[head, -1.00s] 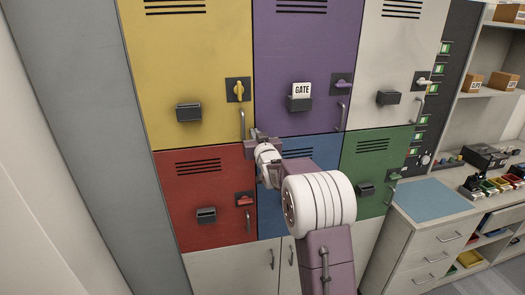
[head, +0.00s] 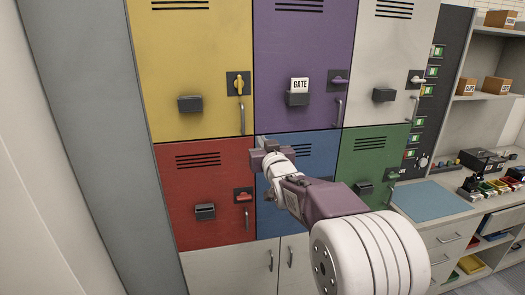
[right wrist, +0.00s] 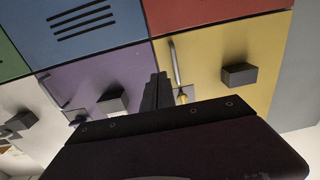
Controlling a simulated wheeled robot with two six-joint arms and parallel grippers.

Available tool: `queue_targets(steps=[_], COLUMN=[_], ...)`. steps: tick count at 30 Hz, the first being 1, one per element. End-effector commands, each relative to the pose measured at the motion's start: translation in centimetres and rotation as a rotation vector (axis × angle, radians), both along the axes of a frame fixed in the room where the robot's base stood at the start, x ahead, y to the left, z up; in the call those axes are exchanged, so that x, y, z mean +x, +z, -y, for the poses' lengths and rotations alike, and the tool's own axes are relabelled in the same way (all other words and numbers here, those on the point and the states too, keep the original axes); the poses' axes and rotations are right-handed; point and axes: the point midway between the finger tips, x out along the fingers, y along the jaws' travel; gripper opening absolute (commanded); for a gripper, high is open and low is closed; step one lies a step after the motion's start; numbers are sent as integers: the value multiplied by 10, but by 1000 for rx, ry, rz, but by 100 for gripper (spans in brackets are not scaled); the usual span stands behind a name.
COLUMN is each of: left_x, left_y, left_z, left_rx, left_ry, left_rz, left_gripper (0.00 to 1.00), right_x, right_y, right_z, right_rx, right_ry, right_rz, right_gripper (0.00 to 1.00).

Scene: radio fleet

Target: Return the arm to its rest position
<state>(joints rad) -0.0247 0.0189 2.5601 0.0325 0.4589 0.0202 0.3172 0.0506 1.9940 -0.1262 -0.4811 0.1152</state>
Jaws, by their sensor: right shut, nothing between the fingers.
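My right arm reaches in from the lower right in the head view. Its gripper (head: 262,154) is in front of the blue locker door (head: 318,175), near the edge it shares with the red door (head: 190,185). The gripper is shut and empty. In the right wrist view its dark fingers (right wrist: 157,92) are together, seen against the purple and yellow doors, with the picture upside down. I cannot tell how far the fingers are from the doors. The arm hides much of the blue door, including any handle on it. My left gripper is not in view.
Yellow (head: 190,60), purple (head: 300,60), white (head: 390,55) and green (head: 375,160) doors have protruding handles, latches and card holders. A GATE card (head: 300,84) stands in the purple door's holder. At right, a counter with a blue mat (head: 437,200) holds small bins.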

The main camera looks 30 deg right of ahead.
Motion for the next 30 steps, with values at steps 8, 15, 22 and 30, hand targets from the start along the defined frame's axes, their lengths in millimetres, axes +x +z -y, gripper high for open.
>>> queue_targets(steps=[8,15,22,30], left_x=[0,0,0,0], left_y=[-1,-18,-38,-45], left_z=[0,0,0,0], left_rx=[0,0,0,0], left_ry=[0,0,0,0], left_rz=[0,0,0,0], left_gripper=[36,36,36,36], right_x=[-4,5,-39,-195], right_y=[0,-23,-203,-367], right_z=[-1,-44,-128,-160], right_rx=[1,4,108,182], right_ry=[0,83,206,221], right_rz=[-2,-15,-468,-1143], right_gripper=[0,0,0,0])
